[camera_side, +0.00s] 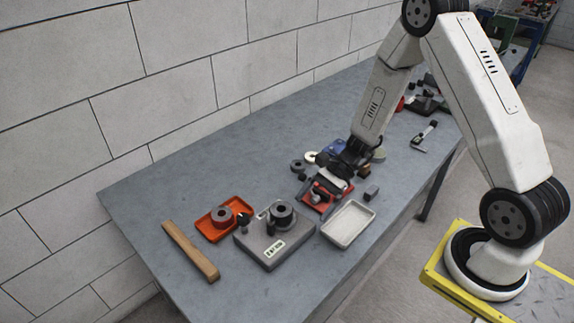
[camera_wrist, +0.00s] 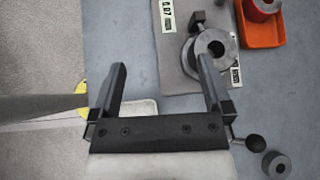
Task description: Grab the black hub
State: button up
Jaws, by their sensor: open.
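A dark, round hub with a central hole (camera_side: 281,212) stands on a grey base plate (camera_side: 262,246) on the bench. In the wrist view the hub (camera_wrist: 211,44) sits on the plate beyond the right fingertip, which partly overlaps its lower left side. My gripper (camera_wrist: 160,64) is open, with nothing between its fingers. A second round part (camera_side: 222,214), dark with red, lies in an orange tray (camera_side: 206,231).
A white tray (camera_side: 348,224) lies right of the plate. A wooden bar (camera_side: 190,250) lies at the left. A small dark ring (camera_wrist: 277,165) and a black ball knob (camera_wrist: 256,143) show at the lower right of the wrist view.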

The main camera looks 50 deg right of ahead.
aim_at(288, 206)
jog(key=w+d+f+m+t, duration=0.1)
jog(key=m, duration=0.1)
jog(key=w+d+f+m+t+y, duration=0.1)
jog(key=w+t, duration=0.1)
jog(key=w+d+m+t, duration=0.1)
jog(key=m, duration=0.1)
jog(key=shift+w+f+m+t+y, duration=0.3)
jog(key=shift+f+t, duration=0.1)
jog(key=shift+a, duration=0.1)
jog(key=shift+x, duration=1.3)
jog(key=shift+x, duration=2.55)
jog(key=shift+s+f, duration=0.1)
grip_shut()
